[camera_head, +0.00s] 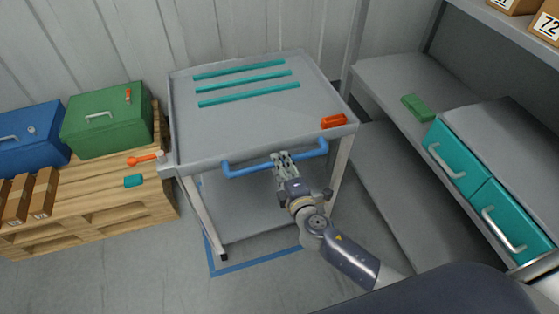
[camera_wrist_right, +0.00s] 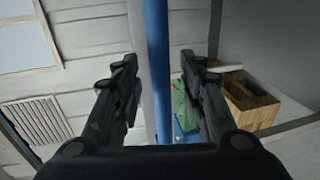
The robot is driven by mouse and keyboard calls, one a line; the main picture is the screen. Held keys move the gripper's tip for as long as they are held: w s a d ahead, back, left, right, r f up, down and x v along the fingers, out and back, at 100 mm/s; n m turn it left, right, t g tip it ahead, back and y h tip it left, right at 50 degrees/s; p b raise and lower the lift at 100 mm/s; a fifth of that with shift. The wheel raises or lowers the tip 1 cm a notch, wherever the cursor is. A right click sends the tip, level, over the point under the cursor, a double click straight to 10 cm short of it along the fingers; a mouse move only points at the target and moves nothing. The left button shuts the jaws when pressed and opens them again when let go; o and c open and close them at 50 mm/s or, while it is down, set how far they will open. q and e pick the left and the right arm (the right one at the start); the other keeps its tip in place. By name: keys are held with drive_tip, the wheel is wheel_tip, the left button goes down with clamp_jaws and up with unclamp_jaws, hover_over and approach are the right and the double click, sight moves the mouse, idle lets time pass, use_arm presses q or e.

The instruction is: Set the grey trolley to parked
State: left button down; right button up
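The grey trolley (camera_head: 240,132) stands against the wall in the head view, with teal strips on its top. A blue handle (camera_head: 245,170) runs along its front edge. In the right wrist view, the open fingers (camera_wrist_right: 158,62) stand on either side of the handle (camera_wrist_right: 157,25), with gaps visible. My left gripper is not in view.
A grey shelf with teal drawers (camera_head: 458,160) stands at right. An orange-red block (camera_head: 333,121) lies on the trolley top.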

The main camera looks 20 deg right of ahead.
drive_tip(key=shift+w+f, duration=0.25)
drive_tip(key=shift+w, duration=0.9)
clamp_jaws()
drive_tip(key=shift+w, duration=0.1)
